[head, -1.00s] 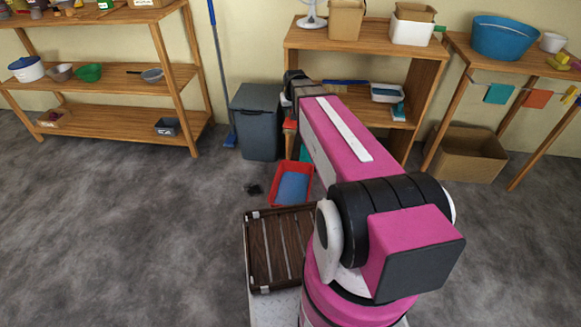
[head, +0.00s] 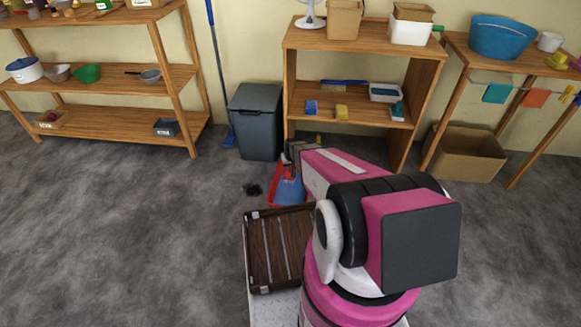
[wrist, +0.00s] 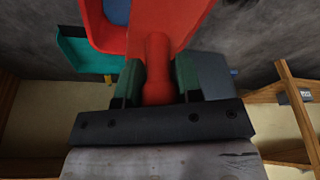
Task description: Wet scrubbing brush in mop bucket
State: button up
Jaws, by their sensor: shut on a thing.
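My gripper (wrist: 157,85) is shut on the red handle (wrist: 157,68) of what looks like the scrubbing brush. Beyond the fingers the handle widens into a broad red part; its bristles are hidden. The red mop bucket, with a blue surface inside, stands on the floor; its wall (wrist: 101,28) shows at the top left of the wrist view. In the head view my gripper (head: 295,155) is low, over or just behind the bucket (head: 272,196), partly covering it. I cannot tell whether the brush touches the blue surface.
A grey bin (head: 255,122) stands behind the bucket, left of a wooden shelf (head: 345,103). A teal container (wrist: 80,50) shows beside the bucket. A small dark thing (head: 253,189) lies on the floor. A slatted brown rack (head: 276,250) is in front. The left floor is clear.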

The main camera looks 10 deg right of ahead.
notch_tip(320, 180, down, 16)
dwell(1.5)
jog(key=shift+r, duration=0.1)
